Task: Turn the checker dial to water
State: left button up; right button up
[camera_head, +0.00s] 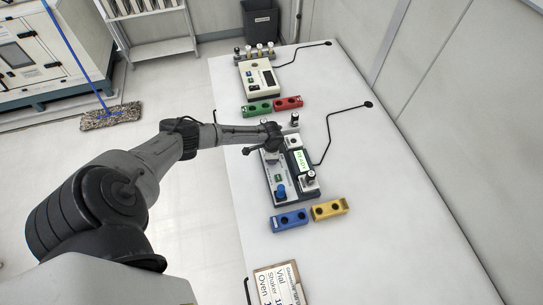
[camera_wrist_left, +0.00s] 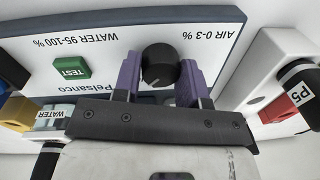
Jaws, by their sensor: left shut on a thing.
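The checker (camera_head: 268,187) is the nearer device on the table, with a lit green display (camera_head: 301,160). In the left wrist view its panel (camera_wrist_left: 100,50) carries upside-down labels, "WATER 95-100 %" on the left and "AIR 0-3 %" on the right. The black dial (camera_wrist_left: 160,66) stands between and below these labels. My left gripper (camera_head: 271,147) is over the far part of the checker. Its purple fingers are shut on the dial, one on each side. The dial is hidden in the head view. My right gripper is not in view.
A green TEST button (camera_wrist_left: 70,68) is beside the dial. A vial labelled WATER (camera_wrist_left: 52,117) and a vial labelled P5 (camera_wrist_left: 301,88) flank the gripper. Blue (camera_head: 290,220) and yellow (camera_head: 330,209) blocks are near the checker. A second device (camera_head: 256,78) stands farther back.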

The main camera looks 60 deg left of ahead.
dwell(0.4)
pick_arm(q)
jog(key=o, duration=0.9)
jog(key=shift+r, duration=0.1)
jog(key=r, duration=0.4)
jog(key=r+p, duration=0.1)
jog(key=r, duration=0.8)
jog(key=shift+s+d+r, duration=0.2)
jog(key=shift+d+r, duration=0.1)
jog(key=shift+d, duration=0.05)
